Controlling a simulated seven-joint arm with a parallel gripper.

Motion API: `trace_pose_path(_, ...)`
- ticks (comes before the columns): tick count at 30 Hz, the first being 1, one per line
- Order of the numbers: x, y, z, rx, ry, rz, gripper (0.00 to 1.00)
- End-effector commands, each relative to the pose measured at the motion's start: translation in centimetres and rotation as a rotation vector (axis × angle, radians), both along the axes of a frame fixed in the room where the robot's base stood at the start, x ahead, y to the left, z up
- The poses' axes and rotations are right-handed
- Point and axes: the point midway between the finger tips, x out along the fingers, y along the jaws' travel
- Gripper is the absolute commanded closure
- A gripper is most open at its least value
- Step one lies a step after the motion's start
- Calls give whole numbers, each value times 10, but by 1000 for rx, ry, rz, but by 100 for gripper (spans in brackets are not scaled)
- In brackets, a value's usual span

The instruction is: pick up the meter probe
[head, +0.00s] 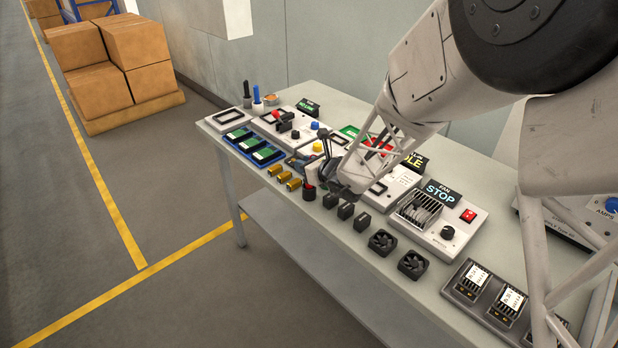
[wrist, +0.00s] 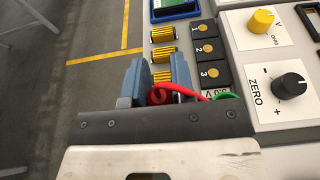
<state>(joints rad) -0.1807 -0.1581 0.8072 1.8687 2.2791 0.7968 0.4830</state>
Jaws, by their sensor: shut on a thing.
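The meter probe (wrist: 158,96) shows in the wrist view as a red round end with a red lead running off to the right. It sits between the two blue-grey fingers of my gripper (wrist: 160,84), which are shut on it. In the head view my gripper (head: 322,180) is low at the front part of the bench, next to a dark upright piece with a red top (head: 309,190). The lower part of the probe is hidden by my gripper, and I cannot tell whether it touches anything below.
A panel with a black ZERO knob (wrist: 289,85) is at the right. Black blocks (head: 346,211) and fans (head: 382,242) line the bench's front edge. A green lead (wrist: 228,95) lies near the red one.

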Motion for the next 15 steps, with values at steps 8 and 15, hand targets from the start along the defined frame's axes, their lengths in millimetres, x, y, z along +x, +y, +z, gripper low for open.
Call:
trace_pose_path(8, 0, 0, 3, 0, -1, 0, 100)
trace_pose_path(15, 0, 0, 24, 0, -3, 1, 100)
